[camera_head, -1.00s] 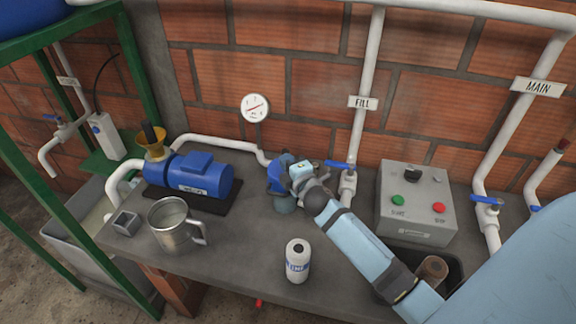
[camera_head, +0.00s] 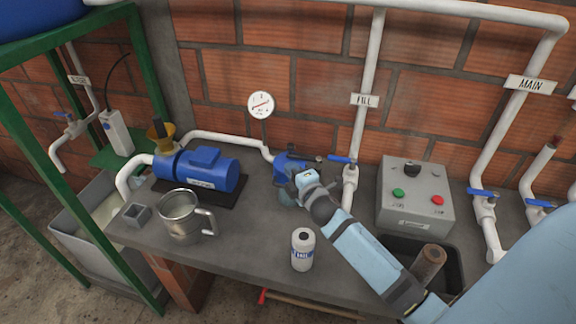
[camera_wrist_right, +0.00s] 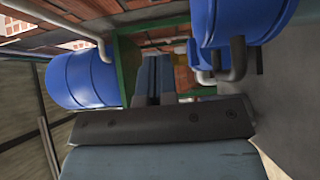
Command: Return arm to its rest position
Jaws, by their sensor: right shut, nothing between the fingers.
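My right arm (camera_head: 365,255), light blue with dark joints, reaches in from the lower right over the grey bench. Its wrist is close to a blue fitting (camera_head: 291,163) at the end of the white pipe. The right gripper is partly hidden by the wrist in the head view; I cannot tell whether it touches the fitting. In the right wrist view the gripper's two fingers (camera_wrist_right: 153,80) are together with nothing between them. My left gripper is not in view.
Near the arm stand a white bottle (camera_head: 303,250), a control box (camera_head: 415,200) with green and red buttons, and a blue-handled fill valve (camera_head: 343,160). A steel mug (camera_head: 180,217) and blue pump (camera_head: 205,170) are left. A dark bin (camera_head: 450,262) is right.

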